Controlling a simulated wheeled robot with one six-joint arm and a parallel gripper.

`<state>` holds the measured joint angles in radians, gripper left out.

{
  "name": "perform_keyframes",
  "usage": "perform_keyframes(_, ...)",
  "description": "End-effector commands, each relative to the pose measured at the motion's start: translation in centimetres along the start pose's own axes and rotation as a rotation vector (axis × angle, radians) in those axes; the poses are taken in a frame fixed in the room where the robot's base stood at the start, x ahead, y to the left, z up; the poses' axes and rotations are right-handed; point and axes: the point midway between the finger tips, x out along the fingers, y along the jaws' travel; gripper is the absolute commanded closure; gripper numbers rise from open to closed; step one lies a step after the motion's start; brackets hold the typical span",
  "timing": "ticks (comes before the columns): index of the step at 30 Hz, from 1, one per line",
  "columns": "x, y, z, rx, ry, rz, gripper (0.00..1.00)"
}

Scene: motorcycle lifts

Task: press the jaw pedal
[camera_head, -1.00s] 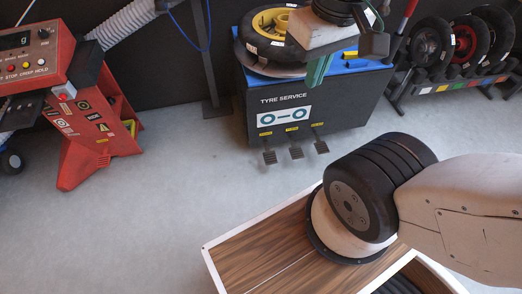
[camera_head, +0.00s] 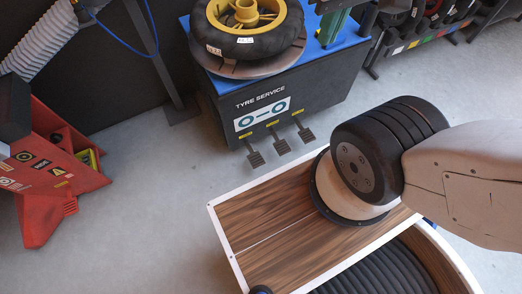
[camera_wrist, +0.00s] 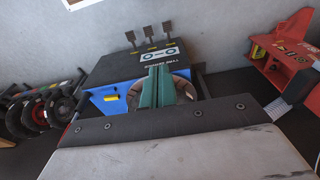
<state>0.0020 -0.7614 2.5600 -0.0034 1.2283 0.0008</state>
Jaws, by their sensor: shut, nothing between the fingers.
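Three small dark pedals stick out from the front foot of the blue and black tyre machine (camera_head: 300,110): a left pedal (camera_head: 255,159), a middle pedal (camera_head: 281,147) and a right pedal (camera_head: 306,135). Small yellow labels sit above them, too small to read, so I cannot tell which is the jaw pedal. The pedals also show upside down in the wrist view (camera_wrist: 148,34). My gripper (camera_head: 327,42) has green fingers, shut and empty, at the machine's upper right in the head view. In the wrist view its fingertips (camera_wrist: 155,70) overlap the machine, apart from the pedals.
A tyre on a yellow rim (camera_head: 245,30) lies on the machine's turntable. A red stand (camera_head: 50,175) is at the left and a wheel rack (camera_head: 420,35) at the back right. Grey floor (camera_head: 150,180) in front of the pedals is clear.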

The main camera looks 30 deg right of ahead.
Motion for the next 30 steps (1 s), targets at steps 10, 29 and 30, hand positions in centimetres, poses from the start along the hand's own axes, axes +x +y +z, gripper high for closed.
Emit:
perform_keyframes(10,0.2,0.0,-0.1,-0.001,-0.012,0.000,1.00)
perform_keyframes(29,12.9,-0.7,-8.8,-0.101,-0.452,-0.014,1.00)
perform_keyframes(30,14.3,-0.8,-9.6,-0.117,-0.471,-0.017,1.00)
